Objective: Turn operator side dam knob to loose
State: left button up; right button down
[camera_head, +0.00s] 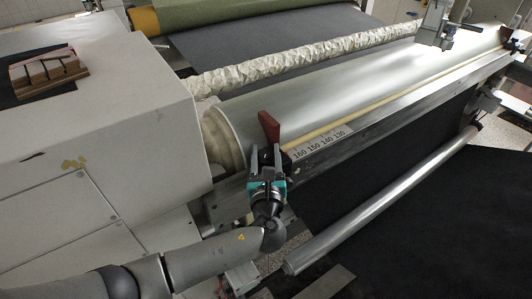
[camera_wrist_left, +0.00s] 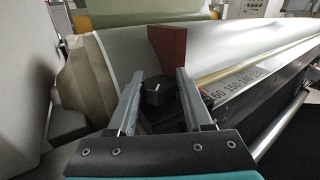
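The side dam is a dark red plate (camera_head: 269,127) standing upright at the near left end of the roller; it also shows in the left wrist view (camera_wrist_left: 167,48). Its knob (camera_wrist_left: 157,92) is black with a short pale mark on top and sits just below the plate. My left gripper (camera_head: 266,153) is at the knob, pointing toward it. In the left wrist view the gripper's two fingers (camera_wrist_left: 158,88) are spread, one on each side of the knob, with visible gaps. In the head view the gripper mostly hides the knob. My right gripper is not in view.
A long metal roller (camera_head: 330,88) runs to the upper right, with a numbered scale (camera_head: 320,143) along its front rail. A beige machine housing (camera_head: 100,130) stands close on the left. A thin metal bar (camera_head: 385,200) lies lower right over dark material.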

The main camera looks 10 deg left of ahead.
pick_arm(q)
grip_shut()
